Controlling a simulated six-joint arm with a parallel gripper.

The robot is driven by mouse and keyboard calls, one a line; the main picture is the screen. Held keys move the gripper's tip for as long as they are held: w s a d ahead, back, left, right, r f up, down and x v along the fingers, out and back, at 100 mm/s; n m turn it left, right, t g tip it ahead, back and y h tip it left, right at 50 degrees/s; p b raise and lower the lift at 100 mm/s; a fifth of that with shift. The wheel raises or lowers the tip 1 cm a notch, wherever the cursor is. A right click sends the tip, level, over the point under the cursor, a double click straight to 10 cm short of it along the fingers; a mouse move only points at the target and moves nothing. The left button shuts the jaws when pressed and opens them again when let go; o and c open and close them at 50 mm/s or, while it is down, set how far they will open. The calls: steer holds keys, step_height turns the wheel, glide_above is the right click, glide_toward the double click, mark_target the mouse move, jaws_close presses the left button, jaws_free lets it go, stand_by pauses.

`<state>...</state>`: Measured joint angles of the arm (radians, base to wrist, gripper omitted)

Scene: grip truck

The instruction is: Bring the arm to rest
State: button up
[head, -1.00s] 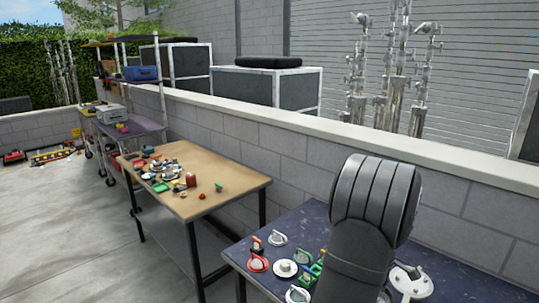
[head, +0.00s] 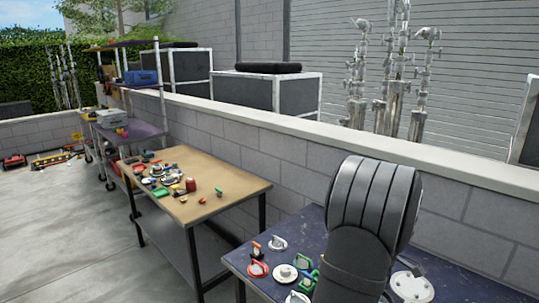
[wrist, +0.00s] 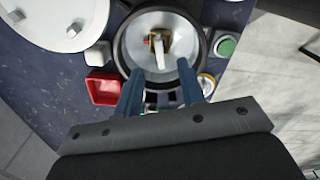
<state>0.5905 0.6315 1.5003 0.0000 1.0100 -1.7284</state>
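My gripper (wrist: 160,80) shows in the wrist view, its two blue fingers apart with nothing held between them. It is over a dark blue worktop, with the fingertips overlapping the near rim of a round silver-grey dish (wrist: 128,47) in the picture. A small item with a pale handle (wrist: 159,50) lies inside the dish. Whether the fingers touch the dish is unclear. In the head view my thick grey arm stands over the blue table (head: 315,225) at the lower right, and the gripper is hidden there.
Beside the dish are a red square tray (wrist: 103,87), a green round button (wrist: 226,46) and a large white disc (wrist: 60,18). Several red, white and green suction-type items lie left of my arm. A wooden table (head: 225,197) holds more clutter. A block wall (head: 450,200) runs behind.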

step_height(320, 180, down, 7)
steer(key=shift+r, duration=0.1)
steer(key=shift+m, duration=0.4)
stand_by(0.3)
